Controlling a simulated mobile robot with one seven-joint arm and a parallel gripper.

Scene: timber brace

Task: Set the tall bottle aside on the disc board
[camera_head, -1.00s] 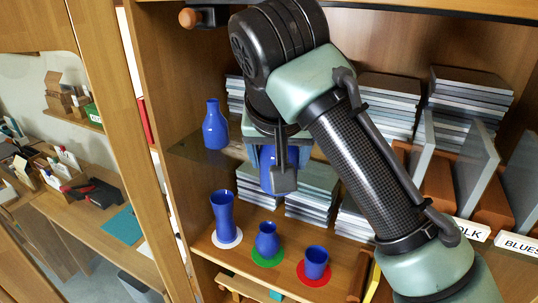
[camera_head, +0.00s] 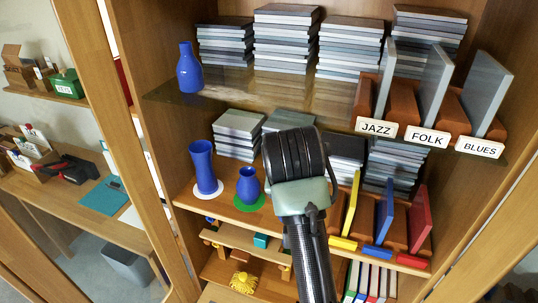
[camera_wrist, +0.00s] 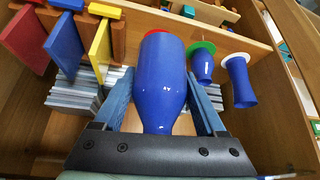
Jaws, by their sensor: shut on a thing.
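My gripper (camera_wrist: 158,115) is shut on a blue bottle (camera_wrist: 160,75). The neck is towards my palm and the wide base away, with a patch of red disc (camera_wrist: 164,33) just beyond it; I cannot tell whether it touches. In the head view my arm hides the held bottle and the red disc. A flared blue vase (camera_head: 203,165) stands on a white disc (camera_head: 208,193). A smaller blue vase (camera_head: 248,185) stands on a green disc (camera_head: 250,206). Both also show right of the held bottle in the wrist view. Another necked blue bottle (camera_head: 189,70) stands on the upper shelf.
Stacks of grey cases (camera_head: 285,40) fill the shelf backs. Brown holders with upright grey panels stand behind the JAZZ, FOLK and BLUES labels (camera_head: 428,138). Yellow, blue and red panels (camera_head: 385,215) stand right of my arm. A wooden cabinet side (camera_head: 150,130) bounds the left.

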